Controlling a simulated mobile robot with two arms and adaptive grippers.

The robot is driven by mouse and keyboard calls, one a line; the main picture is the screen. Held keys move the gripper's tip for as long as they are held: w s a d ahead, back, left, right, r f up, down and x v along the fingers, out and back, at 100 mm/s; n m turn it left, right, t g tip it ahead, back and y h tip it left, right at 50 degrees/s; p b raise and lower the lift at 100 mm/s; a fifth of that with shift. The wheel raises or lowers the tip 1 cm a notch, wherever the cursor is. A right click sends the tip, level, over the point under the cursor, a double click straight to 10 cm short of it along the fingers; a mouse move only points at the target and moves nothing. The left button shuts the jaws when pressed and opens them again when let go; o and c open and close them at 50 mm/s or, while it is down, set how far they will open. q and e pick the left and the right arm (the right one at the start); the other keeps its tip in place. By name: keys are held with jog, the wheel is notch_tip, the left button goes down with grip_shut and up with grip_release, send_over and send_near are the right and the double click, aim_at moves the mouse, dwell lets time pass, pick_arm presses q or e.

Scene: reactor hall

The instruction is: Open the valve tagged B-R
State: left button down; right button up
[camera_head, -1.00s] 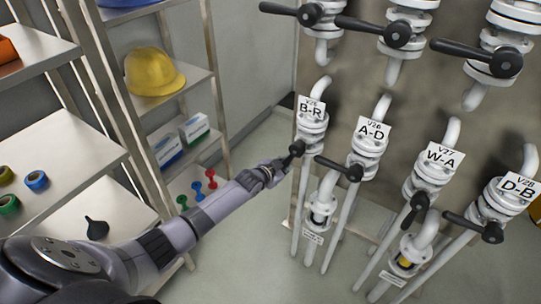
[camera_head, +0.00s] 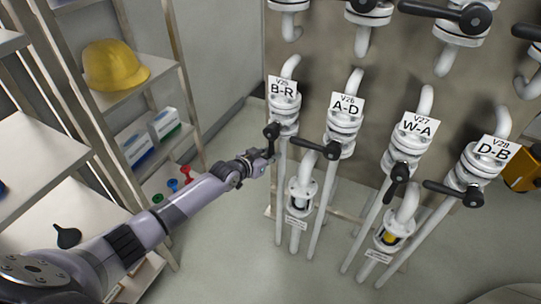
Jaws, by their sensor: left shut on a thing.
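The valve tagged B-R (camera_head: 283,88) is a white flanged pipe valve, leftmost in the lower row. Its black lever handle (camera_head: 271,132) points down from its pivot, roughly along the pipe. My left gripper (camera_head: 267,156) reaches in from the left and is shut on the lower end of this lever. The fingers partly hide the lever's tip. My right gripper is not in view.
Valve A-D (camera_head: 346,105), with a sideways lever, stands close to the right; W-A (camera_head: 417,127) and D-B (camera_head: 494,150) follow. More valves hang above. A shelf (camera_head: 130,88) with a yellow helmet (camera_head: 114,64) stands left, beside my arm.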

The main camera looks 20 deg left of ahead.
pick_arm(q)
jog(key=c, duration=1.8)
grip_release()
jog(key=shift+s+d+f, duration=0.1)
jog(key=shift+d+f, duration=0.1)
jog(key=o, duration=0.3)
jog(key=shift+r, duration=0.15)
jog(key=shift+o, duration=0.2)
jog(key=shift+a, duration=0.1)
jog(key=v, duration=1.2)
